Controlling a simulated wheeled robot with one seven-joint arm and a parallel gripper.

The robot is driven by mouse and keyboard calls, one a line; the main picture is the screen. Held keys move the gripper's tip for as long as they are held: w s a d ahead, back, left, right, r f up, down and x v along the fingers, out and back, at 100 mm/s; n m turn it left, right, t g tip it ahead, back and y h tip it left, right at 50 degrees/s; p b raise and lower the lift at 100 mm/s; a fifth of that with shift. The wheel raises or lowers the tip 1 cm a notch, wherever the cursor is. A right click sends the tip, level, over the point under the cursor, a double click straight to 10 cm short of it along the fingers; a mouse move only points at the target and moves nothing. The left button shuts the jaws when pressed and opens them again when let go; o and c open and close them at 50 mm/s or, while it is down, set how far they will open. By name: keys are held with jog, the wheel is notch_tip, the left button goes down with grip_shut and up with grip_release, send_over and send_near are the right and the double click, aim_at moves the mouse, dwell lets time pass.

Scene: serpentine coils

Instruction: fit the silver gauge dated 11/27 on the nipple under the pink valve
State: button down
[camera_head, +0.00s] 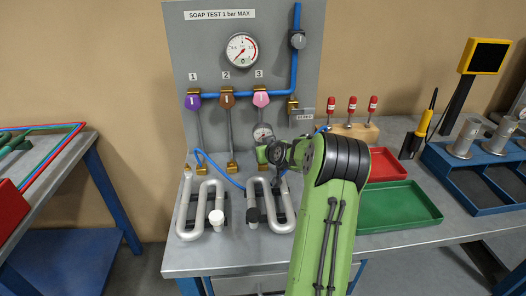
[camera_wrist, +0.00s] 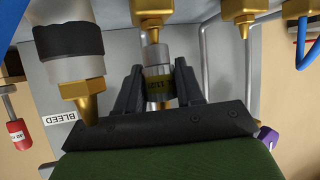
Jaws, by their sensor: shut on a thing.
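The pink valve (camera_head: 261,98) is on the grey panel under the number 3. A dial (camera_head: 263,132) shows below it, just above my gripper. My gripper and arm hide the lower end of the pink valve's line.
The purple valve (camera_head: 193,101) and brown valve (camera_head: 227,100) are left of the pink one. Silver coils (camera_head: 202,215) stand below. Close left in the wrist view is a black-collared silver cylinder (camera_wrist: 70,45) with a brass tip. A green tray (camera_head: 400,207) lies right of my arm.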

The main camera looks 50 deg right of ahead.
jog(key=shift+g+y, duration=0.3)
jog(key=shift+g, duration=0.2)
jog(key=shift+s+a+f, duration=0.15)
jog(key=shift+s+f, duration=0.05)
jog(key=shift+f, duration=0.55)
jog(key=shift+s+a+f, duration=0.1)
jog(key=shift+s+f, duration=0.1)
jog(key=shift+f, duration=0.5)
jog(key=shift+s+a+f, duration=0.15)
jog(key=shift+s+f, duration=0.05)
jog(key=shift+f, duration=0.55)
jog(key=shift+w+d+r+p, duration=0.2)
jog(key=shift+r+p, duration=0.3)
jog(key=shift+r, duration=0.2)
jog(key=shift+w+d+r+p, duration=0.1)
jog(key=shift+w+r+p, duration=0.1)
jog(key=shift+r+p, duration=1)
jog(key=shift+r, duration=0.8)
jog(key=shift+w+d+r+m+p, duration=0.1)
jog(key=shift+w+r+m+p, duration=0.1)
jog(key=shift+r+m+p, duration=0.15)
jog(key=shift+f, duration=0.1)
jog(key=shift+w+b, duration=0.1)
jog(key=shift+b, duration=0.2)
jog(key=shift+f, duration=0.1)
jog(key=shift+f+b, duration=0.9)
jog(key=shift+b, duration=0.15)
jog(key=shift+f, duration=0.15)
